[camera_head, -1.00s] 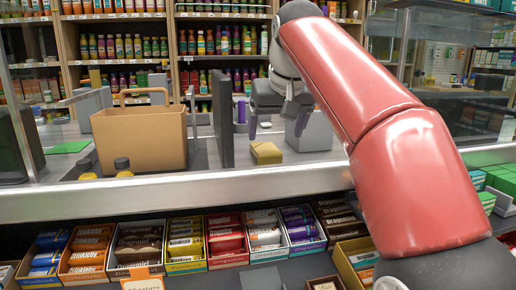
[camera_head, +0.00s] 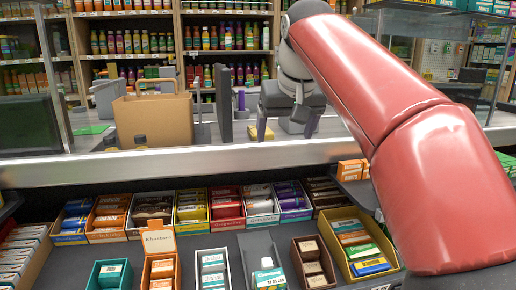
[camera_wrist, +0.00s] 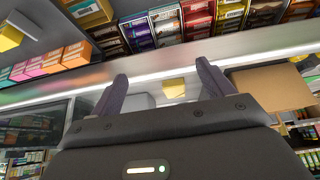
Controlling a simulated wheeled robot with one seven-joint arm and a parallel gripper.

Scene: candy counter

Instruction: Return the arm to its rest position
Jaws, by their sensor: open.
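My gripper (camera_wrist: 162,88) is open and empty in the wrist view, its two dark fingers spread apart. In the head view my gripper (camera_head: 284,128) hangs above the counter (camera_head: 160,165), at the end of my red arm, which fills the right side. A small yellow block (camera_head: 262,131) lies on the counter near the fingers. It also shows between the fingers in the wrist view (camera_wrist: 175,88), apart from them.
A brown paper bag (camera_head: 153,121) stands on the counter to the left. A dark upright panel (camera_head: 223,103) stands between the bag and my gripper. Boxes of candy bars (camera_head: 188,207) line the shelf below the counter. Bottle shelves are behind.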

